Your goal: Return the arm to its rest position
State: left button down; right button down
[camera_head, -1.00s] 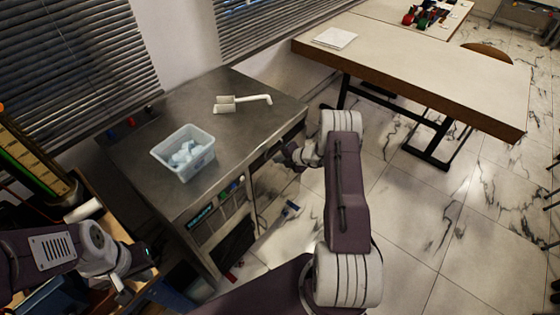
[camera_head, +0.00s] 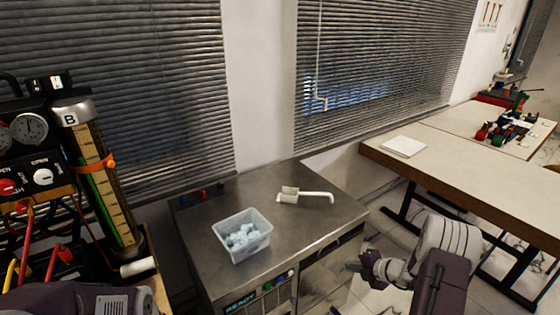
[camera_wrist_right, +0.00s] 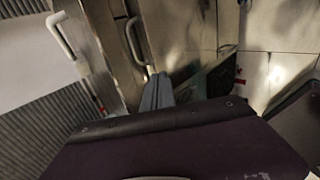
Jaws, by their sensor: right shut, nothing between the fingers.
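My right arm comes in at the lower right of the head view. Its gripper (camera_head: 359,266) is shut and empty, just off the right front side of the steel-topped cabinet (camera_head: 205,262). In the right wrist view the grey gripper fingers (camera_wrist_right: 157,92) show close together above my purple arm cover. Part of my left arm shows at the bottom left of the head view, and its gripper is out of the picture.
On the cabinet stand a clear bin (camera_head: 240,237) of pale pieces and a white handled tool (camera_head: 304,196). A gauge rig (camera_head: 95,170) stands at the left. A long table (camera_head: 450,180) with a paper pad (camera_head: 403,147) is at the right.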

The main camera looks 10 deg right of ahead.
jog(key=w+a+r+n+y, duration=0.1)
jog(key=w+a+r+n, duration=0.25)
jog(key=a+r, duration=0.4)
jog(key=s+a+r+n+g+y, duration=0.1)
jog(key=s+a+r+n+g, duration=0.2)
jog(key=a, duration=0.4)
jog(key=s+a+r+n+y, duration=0.1)
jog(key=s+a+r+n, duration=0.15)
jog(key=a+n, duration=0.4)
jog(key=s+a+n+g+h, duration=0.3)
jog(key=s+a+n+g, duration=0.1)
jog(key=s+n, duration=1)
jog(key=s+d+f+n+h, duration=0.2)
jog(key=s+d+n+h, duration=0.2)
jog(key=n, duration=1.8)
jog(key=s+d, duration=0.1)
jog(key=d, duration=0.2)
jog(key=shift+s+d+f+g+p, duration=0.2)
jog(key=shift+s+d+g+p, duration=0.1)
jog(key=shift+s+d, duration=0.1)
